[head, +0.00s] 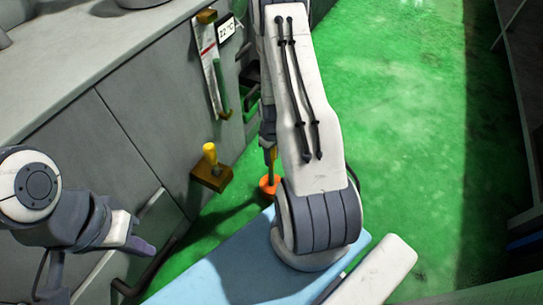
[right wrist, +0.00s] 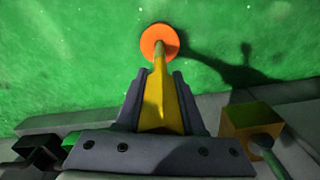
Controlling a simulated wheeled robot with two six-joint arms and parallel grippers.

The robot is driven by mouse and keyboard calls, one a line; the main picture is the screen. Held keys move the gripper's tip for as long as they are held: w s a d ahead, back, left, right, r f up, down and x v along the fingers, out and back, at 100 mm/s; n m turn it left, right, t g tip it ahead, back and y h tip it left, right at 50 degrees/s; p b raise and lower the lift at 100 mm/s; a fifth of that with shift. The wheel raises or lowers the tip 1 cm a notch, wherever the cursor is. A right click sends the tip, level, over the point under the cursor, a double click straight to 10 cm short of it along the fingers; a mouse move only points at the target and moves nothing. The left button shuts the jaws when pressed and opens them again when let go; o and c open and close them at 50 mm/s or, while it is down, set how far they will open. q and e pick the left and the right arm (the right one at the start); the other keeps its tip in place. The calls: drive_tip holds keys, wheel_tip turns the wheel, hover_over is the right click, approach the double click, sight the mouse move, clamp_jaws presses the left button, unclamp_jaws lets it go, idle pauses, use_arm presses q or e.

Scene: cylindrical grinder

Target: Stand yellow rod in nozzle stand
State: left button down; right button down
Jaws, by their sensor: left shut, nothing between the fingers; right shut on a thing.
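The yellow rod is held in my right gripper (head: 270,150). In the right wrist view, the yellow rod (right wrist: 161,105) lies between the shut fingers, and an orange disc (right wrist: 147,42) is at its far end. The orange disc (head: 267,187) also shows in the head view, below the gripper and partly hidden by my arm. The nozzle stand, a brown block (head: 211,180), is left of the disc, with a yellow-topped piece (head: 210,153) upright on it. The block (right wrist: 238,120) is right of my fingers in the right wrist view. My left gripper (head: 145,248) is shut and empty at lower left.
A grey cabinet (head: 140,120) with a pale worktop (head: 90,60) runs along the left. A hanging tool (head: 213,70) and a small display (head: 227,28) are on its side. The green floor (head: 400,120) is clear at the right.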

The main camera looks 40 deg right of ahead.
drive_tip(key=shift+f+b, duration=0.35)
drive_tip(key=shift+f, duration=0.35)
drive_tip(key=shift+c, duration=2.2)
unclamp_jaws()
wheel_tip(320, 180, up, 11)
drive_tip(key=p, duration=0.5)
drive_tip(key=shift+f+p, duration=0.2)
drive_tip(key=shift+p, duration=0.2)
